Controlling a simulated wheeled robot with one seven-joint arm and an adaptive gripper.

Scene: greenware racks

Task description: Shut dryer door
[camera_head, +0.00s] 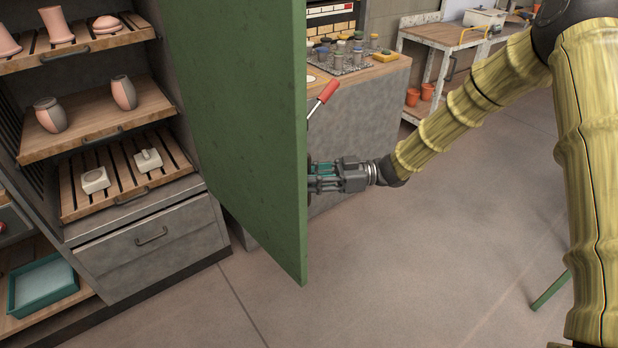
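The dryer door (240,110) is a tall green panel that stands swung open, jutting out from the right side of the dryer cabinet (210,184). The cabinet's front is open, and its shelves show. My gripper (312,180) is at the right edge of the door, at about mid-height in the picture. Its fingertips are partly hidden behind the door edge, so I cannot tell if they touch the door or whether they are open. A red-tipped lever (328,92) shows just above my gripper, beside the door edge.
Pink pots (60,26), two-tone vases (124,93) and small white pieces (95,180) sit on the cabinet's wooden shelves. A teal tray (42,284) is at lower left. A grey counter (380,110) with jars stands behind the door. The floor (400,270) in front is clear.

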